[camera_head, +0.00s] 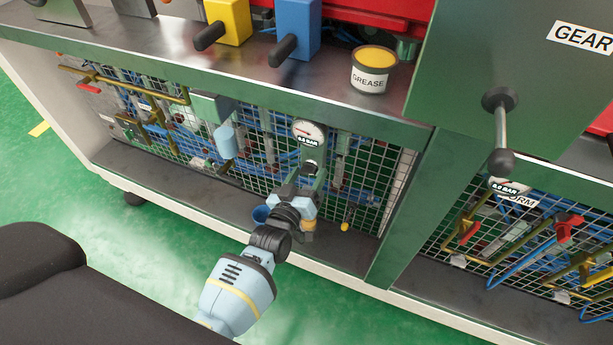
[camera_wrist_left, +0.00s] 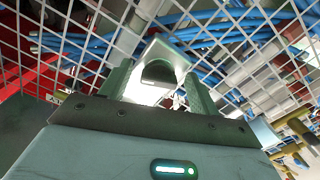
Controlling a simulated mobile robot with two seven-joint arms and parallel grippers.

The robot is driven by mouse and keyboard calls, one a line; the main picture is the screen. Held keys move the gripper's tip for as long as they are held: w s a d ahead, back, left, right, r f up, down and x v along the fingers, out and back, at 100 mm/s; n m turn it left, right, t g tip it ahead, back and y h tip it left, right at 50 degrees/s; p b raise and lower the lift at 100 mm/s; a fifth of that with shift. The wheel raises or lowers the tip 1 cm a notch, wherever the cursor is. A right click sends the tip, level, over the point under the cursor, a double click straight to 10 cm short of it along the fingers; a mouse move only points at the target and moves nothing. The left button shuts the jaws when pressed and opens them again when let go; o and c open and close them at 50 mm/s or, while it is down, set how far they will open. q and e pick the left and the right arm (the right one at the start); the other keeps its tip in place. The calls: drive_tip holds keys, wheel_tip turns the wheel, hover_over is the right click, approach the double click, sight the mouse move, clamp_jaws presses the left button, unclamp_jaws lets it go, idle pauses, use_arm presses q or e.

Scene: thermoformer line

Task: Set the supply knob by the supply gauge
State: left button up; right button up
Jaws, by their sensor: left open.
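A round white gauge (camera_head: 309,131) with a dark "BAR" readout hangs under the bench edge, in front of the wire mesh; its digits are too small to read surely. My left gripper (camera_head: 309,178) is just below this gauge, pointing at the mesh. In the left wrist view its two fingers (camera_wrist_left: 160,88) stand apart, on either side of a pale grey block with a dark rounded part (camera_wrist_left: 158,72). I cannot tell whether that part is the supply knob, or whether the fingers touch it. The knob is not clearly seen in the head view.
A grease tin (camera_head: 374,69), a blue block (camera_head: 297,27) and a yellow block (camera_head: 229,20) with dark handles are on the bench above. A second gauge (camera_head: 509,186) is right of the green post.

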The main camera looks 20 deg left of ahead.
use_arm(q)
drive_tip(key=s+p, duration=0.1)
drive_tip(key=s, duration=0.6)
drive_tip(key=shift+s+a+p, duration=0.15)
drive_tip(key=shift+s+p, duration=0.2)
drive_tip(key=shift+s, duration=0.05)
use_arm(e)
drive_tip(key=shift+w+a+r, duration=0.2)
drive_tip(key=shift+w+r, duration=0.3)
drive_tip(key=shift+r, duration=0.3)
drive_tip(key=shift+s, duration=0.15)
